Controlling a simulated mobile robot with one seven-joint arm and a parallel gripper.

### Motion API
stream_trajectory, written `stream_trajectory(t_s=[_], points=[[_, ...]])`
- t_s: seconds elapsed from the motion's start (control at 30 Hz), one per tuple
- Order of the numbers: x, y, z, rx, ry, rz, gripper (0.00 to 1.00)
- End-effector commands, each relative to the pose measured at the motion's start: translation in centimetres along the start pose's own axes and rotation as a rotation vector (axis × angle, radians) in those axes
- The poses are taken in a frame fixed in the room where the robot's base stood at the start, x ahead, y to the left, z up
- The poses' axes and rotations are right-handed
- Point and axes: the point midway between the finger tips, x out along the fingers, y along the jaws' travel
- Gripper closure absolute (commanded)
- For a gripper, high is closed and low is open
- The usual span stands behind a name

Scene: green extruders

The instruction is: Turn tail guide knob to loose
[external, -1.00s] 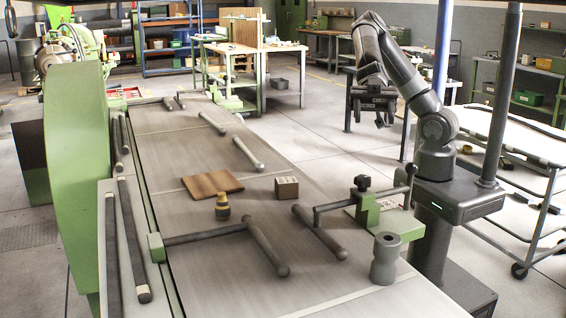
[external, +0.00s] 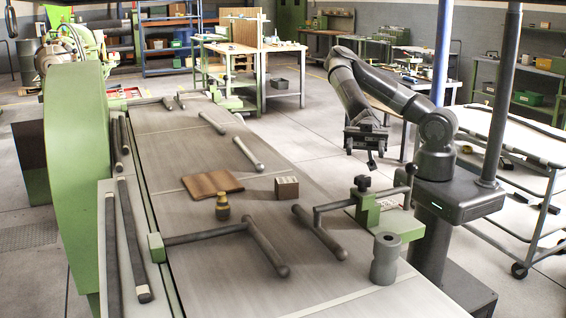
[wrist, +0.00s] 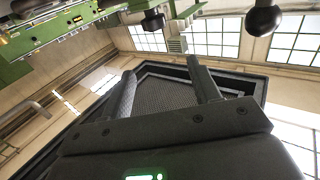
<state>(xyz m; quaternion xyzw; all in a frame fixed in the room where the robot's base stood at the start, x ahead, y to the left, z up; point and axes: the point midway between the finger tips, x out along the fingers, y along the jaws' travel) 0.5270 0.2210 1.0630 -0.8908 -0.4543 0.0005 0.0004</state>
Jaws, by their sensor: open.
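A green guide bracket (external: 371,212) stands on the near right edge of the long grey table. It carries a black knob (external: 362,182) on top and a ball-ended lever (external: 410,169) at its right. I cannot tell for sure which of these is the tail guide knob. My gripper (external: 360,158) hangs in the air beyond the bracket, apart from it, with its fingers pointing down. In the wrist view, my gripper (wrist: 162,70) has its two fingers spread with nothing between them. Dark round knobs (wrist: 152,20) and (wrist: 264,18) show beyond the fingers.
A grey cylinder (external: 384,260) stands near the bracket. A guide rod (external: 320,233) reaches over the table (external: 250,290). A wooden board (external: 212,185), a small box (external: 287,187) and a brass piece (external: 222,207) lie there. A trolley (external: 520,165) stands right of my base.

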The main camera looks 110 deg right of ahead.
Motion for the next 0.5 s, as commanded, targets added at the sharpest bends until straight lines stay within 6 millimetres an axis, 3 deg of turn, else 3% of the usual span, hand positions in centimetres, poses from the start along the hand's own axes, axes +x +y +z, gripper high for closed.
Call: stream_trajectory(t_s=[0.1, 0.2, 0.5], points=[[0.0, 0.0, 2.2, 0.003, 0.001, -0.001, 0.44], [0.1, 0.0, 3.0, 0.0, 0.001, 0.0, 0.44], [2.7, -0.1, 3.2, -0.001, 0.001, -0.003, 0.44]])
